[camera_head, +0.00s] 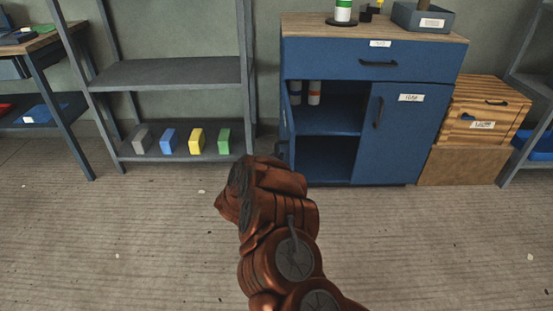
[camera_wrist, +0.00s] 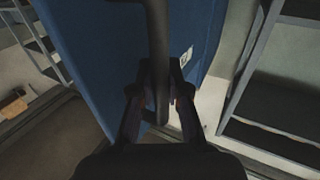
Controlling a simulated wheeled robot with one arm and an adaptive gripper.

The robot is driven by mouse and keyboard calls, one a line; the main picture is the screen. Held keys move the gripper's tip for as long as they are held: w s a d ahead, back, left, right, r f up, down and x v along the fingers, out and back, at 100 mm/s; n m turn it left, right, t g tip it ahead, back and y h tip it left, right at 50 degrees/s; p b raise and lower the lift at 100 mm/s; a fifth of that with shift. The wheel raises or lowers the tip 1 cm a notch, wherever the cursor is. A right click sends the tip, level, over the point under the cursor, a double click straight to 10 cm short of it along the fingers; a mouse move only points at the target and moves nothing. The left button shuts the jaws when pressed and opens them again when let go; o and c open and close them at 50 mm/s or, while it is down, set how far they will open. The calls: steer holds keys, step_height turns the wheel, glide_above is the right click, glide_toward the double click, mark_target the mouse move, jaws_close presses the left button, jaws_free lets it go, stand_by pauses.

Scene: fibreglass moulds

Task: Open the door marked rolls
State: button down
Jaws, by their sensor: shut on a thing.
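The blue cabinet (camera_head: 325,60) has a drawer on top and two doors below. Its left door (camera_head: 285,118) stands swung open, seen nearly edge-on in the head view. In the wrist view this blue door panel (camera_wrist: 90,55) carries a small white label (camera_wrist: 187,56), too small to read. My gripper (camera_wrist: 160,78) is shut on the dark vertical door handle (camera_wrist: 158,35). In the head view my arm's end hides most of the grip. The right door (camera_head: 395,140) is shut; the writing on its label (camera_head: 411,97) is unclear.
Inside the cabinet, two white-banded cylinders (camera_head: 314,92) stand on the upper shelf. A grey rack (camera_head: 165,72) with several coloured blocks stands left of the door. A wooden drawer box (camera_head: 485,107) is at the right. The floor (camera_head: 130,215) in front is largely clear.

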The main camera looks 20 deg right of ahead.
steer(key=shift+w+a+r, duration=0.1)
steer(key=shift+a+r, duration=0.05)
stand_by(0.3)
steer(key=c, duration=1.1)
jaws_free()
steer(key=shift+c, duration=0.2)
steer(key=v, duration=1.2)
